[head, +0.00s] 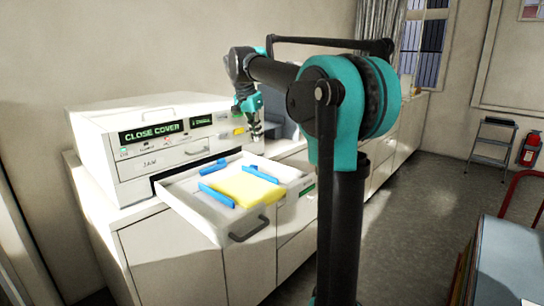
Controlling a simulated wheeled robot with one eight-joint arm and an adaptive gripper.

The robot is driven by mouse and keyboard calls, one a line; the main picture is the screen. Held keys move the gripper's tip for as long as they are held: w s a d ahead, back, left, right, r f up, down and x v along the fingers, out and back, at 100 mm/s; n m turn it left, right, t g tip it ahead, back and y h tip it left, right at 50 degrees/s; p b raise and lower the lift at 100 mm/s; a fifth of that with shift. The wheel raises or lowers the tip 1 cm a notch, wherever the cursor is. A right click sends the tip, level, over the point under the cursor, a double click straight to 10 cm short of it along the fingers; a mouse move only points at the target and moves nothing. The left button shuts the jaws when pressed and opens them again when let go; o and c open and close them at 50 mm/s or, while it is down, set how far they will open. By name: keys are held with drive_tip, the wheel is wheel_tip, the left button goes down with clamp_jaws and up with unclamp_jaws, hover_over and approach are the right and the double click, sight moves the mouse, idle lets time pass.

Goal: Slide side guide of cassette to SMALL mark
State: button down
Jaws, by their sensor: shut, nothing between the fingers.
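A white machine (150,135) stands on a white cabinet, with a lit green display that reads "CLOSE COVER". Its cassette drawer (275,221) is pulled out toward the front right. In the cassette lies a yellow stack (243,188) with blue guides around it. One blue guide (218,196) runs along the near left side, and another (262,173) lies along the far right side. A third blue piece (213,167) is at the back. My gripper (257,136) is shut and empty, above and behind the cassette's far right side. Any SMALL mark is too small to read.
The cassette handle (250,231) sticks out past the cabinet front. A grey object (279,121) stands behind my gripper. White cabinets (385,150) run along the wall. A step stool (492,140) and a fire extinguisher (529,149) are at the right. The floor between is open.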

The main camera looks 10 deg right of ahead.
drive_tip(key=shift+m, duration=0.5)
drive_tip(key=x, duration=0.9)
drive_tip(key=shift+w+d+f, duration=0.2)
drive_tip(key=shift+w+d, duration=0.05)
drive_tip(key=shift+d, duration=0.05)
drive_tip(key=shift+s+a+f, duration=0.15)
drive_tip(key=shift+s+a, duration=0.5)
drive_tip(key=shift+a, duration=0.3)
drive_tip(key=shift+s+a, duration=0.5)
drive_tip(key=shift+a, duration=0.15)
drive_tip(key=shift+s+a, duration=0.4)
drive_tip(key=shift+a, duration=0.15)
